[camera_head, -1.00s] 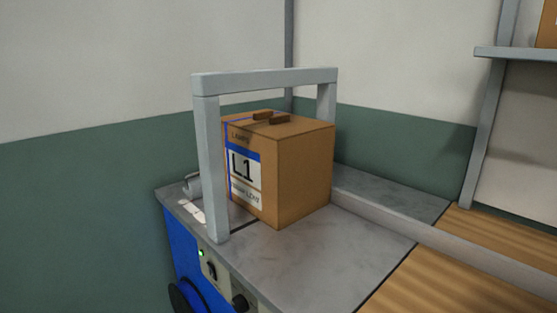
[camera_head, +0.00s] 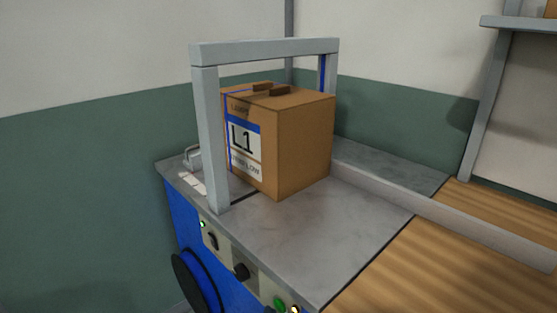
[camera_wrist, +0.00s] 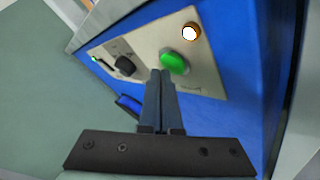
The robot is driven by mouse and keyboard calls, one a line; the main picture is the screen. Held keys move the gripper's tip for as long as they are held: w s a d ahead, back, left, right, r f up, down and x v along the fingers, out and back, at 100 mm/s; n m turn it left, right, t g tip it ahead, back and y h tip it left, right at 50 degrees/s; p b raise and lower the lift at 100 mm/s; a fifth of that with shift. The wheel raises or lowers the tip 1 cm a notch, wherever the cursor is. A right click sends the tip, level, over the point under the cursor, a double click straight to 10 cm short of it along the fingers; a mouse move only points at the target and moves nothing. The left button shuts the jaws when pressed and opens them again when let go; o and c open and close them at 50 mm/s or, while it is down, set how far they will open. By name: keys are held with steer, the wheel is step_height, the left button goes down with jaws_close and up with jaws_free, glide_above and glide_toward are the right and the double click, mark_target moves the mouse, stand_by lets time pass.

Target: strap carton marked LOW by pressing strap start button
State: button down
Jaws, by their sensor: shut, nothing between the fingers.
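A brown carton (camera_head: 300,140) with a white and blue label reading L1 stands on the grey top of the strapping machine (camera_head: 300,235), at the grey arch (camera_head: 265,50). Smaller label text is hard to read, but its end looks like LOW. A blue strap line runs over the carton near the arch. A green button (camera_head: 279,302) is at the picture's bottom edge. In the wrist view the green button (camera_wrist: 175,63) sits on a beige panel, just beyond my gripper (camera_wrist: 160,75). My gripper is shut and empty; I cannot tell whether it touches the button.
A lit white and orange lamp or button (camera_wrist: 190,32) sits beside the green one. Black knobs (camera_head: 241,271) and a green light are on the same panel. A wooden surface (camera_head: 440,265) adjoins the machine at right. A shelf (camera_head: 520,22) is at upper right.

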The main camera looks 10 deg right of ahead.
steer(key=s+a+b, duration=0.2)
steer(key=s+a, duration=0.1)
steer(key=a, duration=0.2)
steer(key=shift+s, duration=0.25)
steer(key=shift+r, duration=0.1)
stand_by(0.6)
